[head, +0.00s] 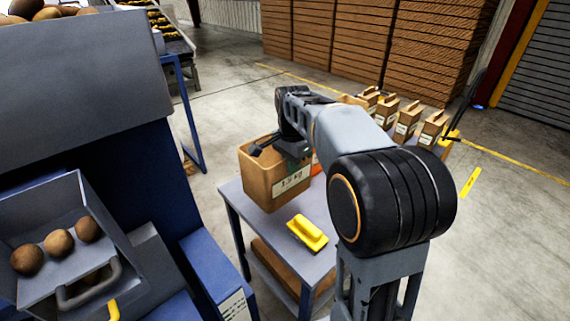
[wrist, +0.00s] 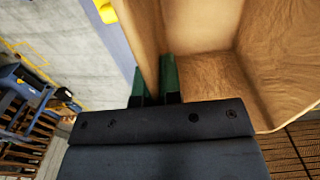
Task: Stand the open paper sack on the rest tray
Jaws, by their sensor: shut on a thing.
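The open brown paper sack (head: 262,178), with a white weight label, is upright at the grey side table. I cannot tell if its base touches the top. My gripper (head: 290,147) is at its upper rim, partly hidden by my arm. In the wrist view the green fingers (wrist: 157,80) are shut on one sack wall, one finger on each side. The sack's inside (wrist: 205,85) shows bare paper and no potatoes in the visible part. I cannot tell for certain which surface is the rest tray.
A yellow-handled tool (head: 307,233) lies on the side table (head: 232,200), in front of the sack. Left is the blue grader with a handled chute tray (head: 75,265) holding three potatoes (head: 59,243). Several filled sacks (head: 407,120) stand behind my arm. Stacked wooden crates (head: 340,45) line the back.

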